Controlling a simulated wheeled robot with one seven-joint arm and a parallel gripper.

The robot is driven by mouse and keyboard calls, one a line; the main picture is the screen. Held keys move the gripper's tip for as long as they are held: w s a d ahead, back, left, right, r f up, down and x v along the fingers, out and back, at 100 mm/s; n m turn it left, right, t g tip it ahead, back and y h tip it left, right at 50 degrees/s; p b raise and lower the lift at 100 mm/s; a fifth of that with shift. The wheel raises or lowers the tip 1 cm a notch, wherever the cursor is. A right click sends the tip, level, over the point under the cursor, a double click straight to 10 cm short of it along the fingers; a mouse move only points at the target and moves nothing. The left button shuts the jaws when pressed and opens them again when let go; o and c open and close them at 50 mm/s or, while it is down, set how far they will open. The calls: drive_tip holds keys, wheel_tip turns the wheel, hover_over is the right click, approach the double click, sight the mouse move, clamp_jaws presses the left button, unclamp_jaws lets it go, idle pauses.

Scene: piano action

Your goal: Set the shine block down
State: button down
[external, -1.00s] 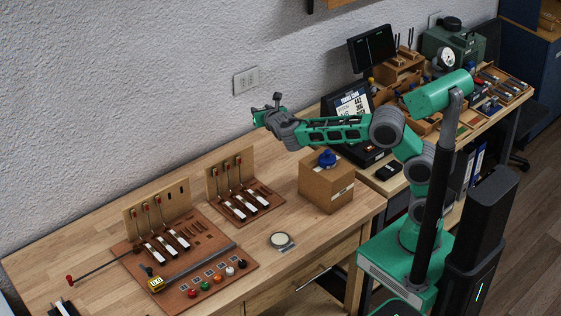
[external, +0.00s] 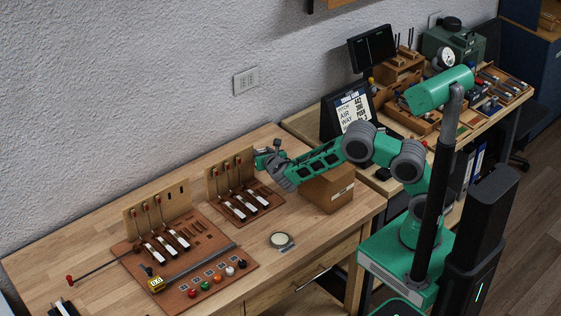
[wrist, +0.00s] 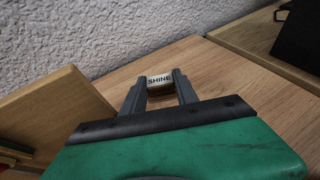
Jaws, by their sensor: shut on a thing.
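The shine block (wrist: 159,80) is a small pale block with the word SHINE on it, seen in the wrist view. My gripper (wrist: 160,88) is shut on it, with a dark finger on each side. The wooden bench top (wrist: 185,60) shows beyond the block; I cannot tell whether the block touches it. In the external view my gripper (external: 268,158) is behind the smaller key model (external: 262,192) and left of the cardboard box (external: 328,192). The block cannot be made out there.
The larger key model (external: 175,283) with coloured buttons lies at the front left. A round dish (external: 282,240) lies on the front part of the bench. A display sign (external: 350,110) stands on the adjoining bench. The bench between the dish and the box is bare.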

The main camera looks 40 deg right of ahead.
drive_tip(key=shift+f, duration=1.85)
drive_tip(key=shift+f, duration=0.15)
drive_tip(key=c, duration=1.2)
unclamp_jaws()
drive_tip(key=shift+c, duration=0.2)
drive_tip(key=shift+s+a+r, duration=0.1)
drive_tip(key=shift+r, duration=0.1)
drive_tip(key=b+v, duration=0.1)
drive_tip(key=v, duration=1)
drive_tip(key=shift+s+a+r, duration=0.1)
drive_tip(key=shift+s+a, duration=0.1)
drive_tip(key=shift+s, duration=0.15)
